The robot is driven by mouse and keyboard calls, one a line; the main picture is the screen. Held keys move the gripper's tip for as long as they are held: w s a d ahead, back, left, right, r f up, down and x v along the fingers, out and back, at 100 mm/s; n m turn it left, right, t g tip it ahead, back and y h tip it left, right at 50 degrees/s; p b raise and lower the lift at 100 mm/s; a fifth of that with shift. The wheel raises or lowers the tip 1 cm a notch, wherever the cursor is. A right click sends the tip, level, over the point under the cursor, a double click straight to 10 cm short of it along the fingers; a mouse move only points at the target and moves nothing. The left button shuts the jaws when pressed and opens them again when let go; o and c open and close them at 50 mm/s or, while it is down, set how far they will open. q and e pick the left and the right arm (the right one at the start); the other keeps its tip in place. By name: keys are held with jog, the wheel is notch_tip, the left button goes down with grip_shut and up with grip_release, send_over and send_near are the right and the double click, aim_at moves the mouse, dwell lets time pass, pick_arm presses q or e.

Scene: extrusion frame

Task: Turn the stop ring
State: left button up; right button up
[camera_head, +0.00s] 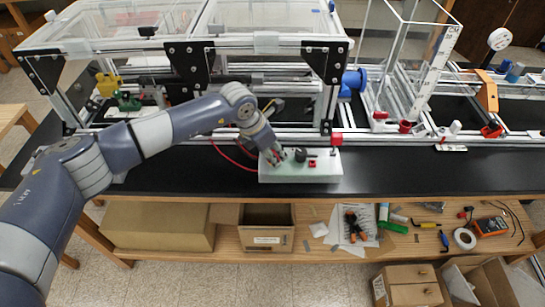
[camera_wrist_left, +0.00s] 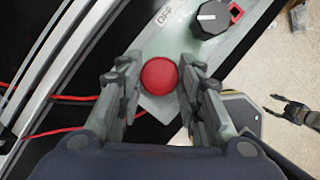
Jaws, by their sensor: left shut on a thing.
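The red round stop ring (camera_wrist_left: 160,76) sits at the end of a pale green control box (camera_wrist_left: 186,30). My left gripper (camera_wrist_left: 160,80) is shut on it, with one finger on each side. In the head view the control box (camera_head: 320,172) lies on the black bench in front of the frame. My left gripper (camera_head: 274,156) reaches down onto its left end there and hides most of the ring. My right gripper (camera_wrist_left: 284,106) shows small at the right of the left wrist view, fingers apart and empty, away from the box.
A black knob (camera_wrist_left: 212,17) and a small red switch (camera_wrist_left: 236,11) are on the same box. Red cables (camera_wrist_left: 75,99) run beside it. The aluminium extrusion frame (camera_head: 430,137) stands close behind. The black bench top (camera_head: 430,172) to the right is clear.

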pick_arm(q)
jog(key=m+g+b, duration=0.1)
jog(key=m+b, duration=0.2)
jog(key=b, duration=0.1)
jog(key=m+g+h+b, duration=0.1)
jog(key=m+b, duration=0.1)
jog(key=b, duration=0.3)
jog(key=shift+w+f+m, duration=0.2)
jog(key=shift+m, duration=0.2)
jog(key=shift+r+m+g+b, duration=0.2)
jog(key=shift+m+g+b, duration=0.4)
jog(key=shift+m+b, duration=0.9)
jog(key=o, duration=1.1)
jog(key=v, duration=1.2)
